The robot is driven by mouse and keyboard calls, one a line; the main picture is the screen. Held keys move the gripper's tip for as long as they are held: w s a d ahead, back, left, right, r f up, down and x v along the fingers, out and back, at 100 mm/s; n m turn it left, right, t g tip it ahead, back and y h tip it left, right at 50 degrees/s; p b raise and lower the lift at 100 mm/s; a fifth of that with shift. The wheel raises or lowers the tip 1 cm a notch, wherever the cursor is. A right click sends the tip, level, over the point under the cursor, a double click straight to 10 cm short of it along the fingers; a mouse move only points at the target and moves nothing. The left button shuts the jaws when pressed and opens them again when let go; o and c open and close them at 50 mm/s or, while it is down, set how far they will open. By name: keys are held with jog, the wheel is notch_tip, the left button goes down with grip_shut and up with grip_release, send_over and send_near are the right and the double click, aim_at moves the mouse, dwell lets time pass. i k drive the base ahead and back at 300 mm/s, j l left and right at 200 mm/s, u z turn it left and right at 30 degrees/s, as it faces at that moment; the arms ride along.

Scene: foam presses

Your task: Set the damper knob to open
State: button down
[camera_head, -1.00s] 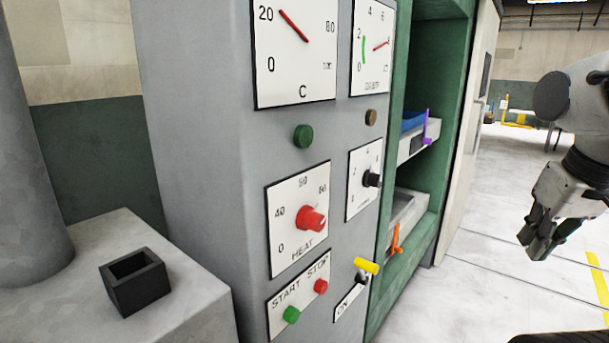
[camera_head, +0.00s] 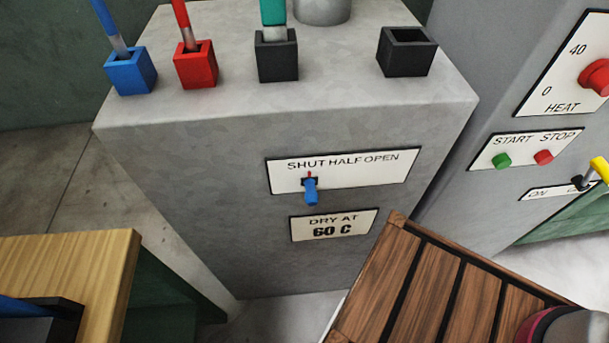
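The damper knob (camera_head: 311,192) is a small blue knob with a red mark above it. It sits at the left part of a white plate (camera_head: 378,171) lettered SHUT, HALF, OPEN, on the front of a grey block (camera_head: 200,150). The knob is below the word SHUT and its red mark points up toward that word. My gripper is not in view, and nothing touches the knob.
A DRY AT 60 C plate (camera_head: 333,226) is below. Blue (camera_head: 131,73), red (camera_head: 195,67) and dark (camera_head: 276,58) holders carry upright tools; another dark holder (camera_head: 407,52) is empty. A slatted wooden surface (camera_head: 430,285) and a wooden table edge (camera_head: 80,265) flank the front.

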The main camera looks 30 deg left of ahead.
aim_at(311, 198)
jog(key=j+u, duration=0.2)
jog(key=u, duration=1.1)
